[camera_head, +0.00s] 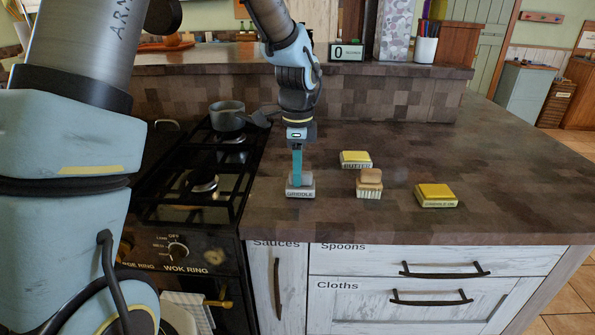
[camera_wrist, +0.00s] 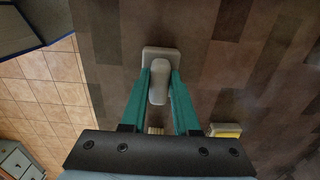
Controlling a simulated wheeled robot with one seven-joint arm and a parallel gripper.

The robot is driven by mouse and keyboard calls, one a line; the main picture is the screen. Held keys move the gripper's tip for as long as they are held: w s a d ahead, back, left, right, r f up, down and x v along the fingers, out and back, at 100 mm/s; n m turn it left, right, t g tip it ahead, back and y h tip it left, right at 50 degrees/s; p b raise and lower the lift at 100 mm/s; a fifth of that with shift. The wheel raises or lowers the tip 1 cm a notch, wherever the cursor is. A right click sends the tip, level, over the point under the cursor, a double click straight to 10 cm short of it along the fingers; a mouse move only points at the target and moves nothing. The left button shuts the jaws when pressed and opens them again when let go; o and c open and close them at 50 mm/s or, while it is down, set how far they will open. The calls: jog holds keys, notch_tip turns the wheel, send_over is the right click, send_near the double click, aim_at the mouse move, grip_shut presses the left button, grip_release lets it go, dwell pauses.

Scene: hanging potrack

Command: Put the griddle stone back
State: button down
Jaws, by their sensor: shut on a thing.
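The griddle stone (camera_head: 306,179) is a grey rounded block, directly over a pale base labelled GRIDDLE (camera_head: 300,194) on the dark tiled counter. My gripper (camera_head: 297,182) reaches straight down to it, with its teal fingers shut on the stone. In the wrist view the light grey, elongated stone (camera_wrist: 158,80) lies between the two fingertips of my gripper (camera_wrist: 159,75), and the base (camera_wrist: 160,50) shows behind and around its far end. The stone looks to be resting on the base, but the fingers partly hide the contact.
A yellow-topped BUTTER block (camera_head: 355,159), a wooden brush (camera_head: 369,185) and another yellow-topped labelled block (camera_head: 436,195) stand to the right. The stove (camera_head: 200,185) with a small pot (camera_head: 227,116) is at left. The counter's right side is clear; a raised ledge (camera_head: 400,68) runs behind.

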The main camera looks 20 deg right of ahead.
jog(key=shift+f, duration=0.15)
jog(key=c, duration=0.6)
grip_release()
notch_tip(320, 180, up, 11)
jog(key=b, duration=0.2)
jog(key=s+a+f+n, duration=0.1)
jog(key=a+f+n, duration=0.2)
jog(key=a+n, duration=0.4)
jog(key=s+a+f+n+t, duration=0.1)
jog(key=a+f+n, duration=0.2)
jog(key=a+n, duration=0.4)
jog(key=s+a+f+n, duration=0.2)
jog(key=a+n, duration=0.6)
jog(key=a, duration=0.8)
notch_tip(320, 180, down, 2)
jog(key=shift+f+t, duration=0.1)
jog(key=shift+t, duration=0.2)
